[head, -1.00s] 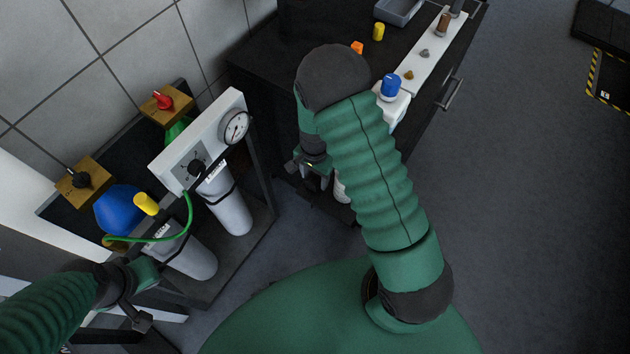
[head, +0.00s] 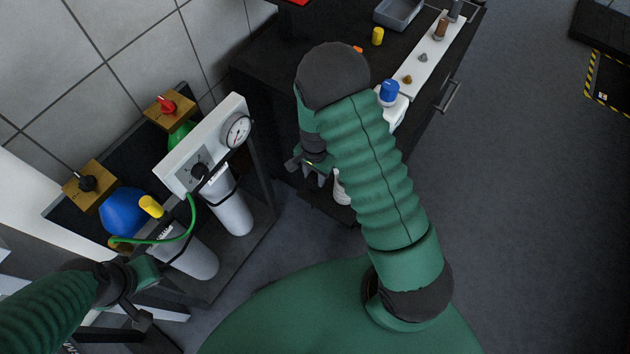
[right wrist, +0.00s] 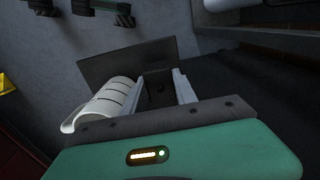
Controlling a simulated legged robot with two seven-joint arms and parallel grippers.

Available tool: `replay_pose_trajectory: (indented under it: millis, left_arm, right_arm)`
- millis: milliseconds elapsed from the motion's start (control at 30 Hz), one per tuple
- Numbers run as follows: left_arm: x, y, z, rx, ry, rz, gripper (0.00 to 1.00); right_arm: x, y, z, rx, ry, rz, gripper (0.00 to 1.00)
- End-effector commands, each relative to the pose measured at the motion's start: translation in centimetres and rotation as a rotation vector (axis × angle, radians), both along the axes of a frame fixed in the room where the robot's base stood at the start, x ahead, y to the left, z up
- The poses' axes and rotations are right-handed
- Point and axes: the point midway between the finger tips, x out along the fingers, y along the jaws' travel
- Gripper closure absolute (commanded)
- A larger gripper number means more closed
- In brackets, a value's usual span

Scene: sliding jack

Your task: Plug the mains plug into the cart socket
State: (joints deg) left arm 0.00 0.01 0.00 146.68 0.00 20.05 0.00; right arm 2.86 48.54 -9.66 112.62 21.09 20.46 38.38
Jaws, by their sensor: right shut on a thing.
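My right gripper (head: 314,178) hangs low beside the front of the black bench, partly hidden by my own forearm in the head view. In the right wrist view its two pale fingers (right wrist: 159,82) are shut on a small dark thing (right wrist: 158,92), which may be the mains plug; its shape is too dark to tell. A dark grey plate (right wrist: 120,62) stands just beyond the fingertips. I cannot make out socket holes or whether plug and plate touch. My left gripper (head: 143,312) is at lower left by the cylinder cart (head: 235,275); its fingers are unclear.
The cart holds grey cylinders (head: 232,212) and a panel with a gauge (head: 238,131). The black bench (head: 280,95) carries a grey tray (head: 398,13) and small parts.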

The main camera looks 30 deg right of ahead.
Motion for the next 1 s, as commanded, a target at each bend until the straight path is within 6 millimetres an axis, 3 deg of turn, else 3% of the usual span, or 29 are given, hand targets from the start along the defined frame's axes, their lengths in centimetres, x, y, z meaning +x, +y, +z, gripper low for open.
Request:
replay_pose_trajectory:
  millis: [33,233,533,633,767,1000]
  left_arm:
    - [0.0,0.0,1.0,0.000,0.000,0.000,1.00]
    - [0.0,0.0,2.7,0.000,0.000,0.000,1.00]
    - [0.0,0.0,2.5,0.000,0.000,0.000,1.00]
    - [0.0,0.0,2.5,0.000,0.000,0.000,1.00]
    - [0.0,0.0,2.5,0.000,0.000,0.000,1.00]
    - [0.0,0.0,2.5,0.000,0.000,0.000,1.00]
  right_arm:
    - [0.0,0.0,1.0,0.000,0.000,0.000,1.00]
    - [0.0,0.0,2.8,0.000,0.000,0.000,1.00]
    - [0.0,0.0,2.7,0.000,0.000,0.003,1.00]
    - [0.3,0.6,3.6,0.004,-0.005,0.068,1.00]
    - [0.6,2.7,7.1,0.016,-0.013,0.331,1.00]
    - [-0.6,6.9,15.1,0.008,-0.012,1.001,1.00]
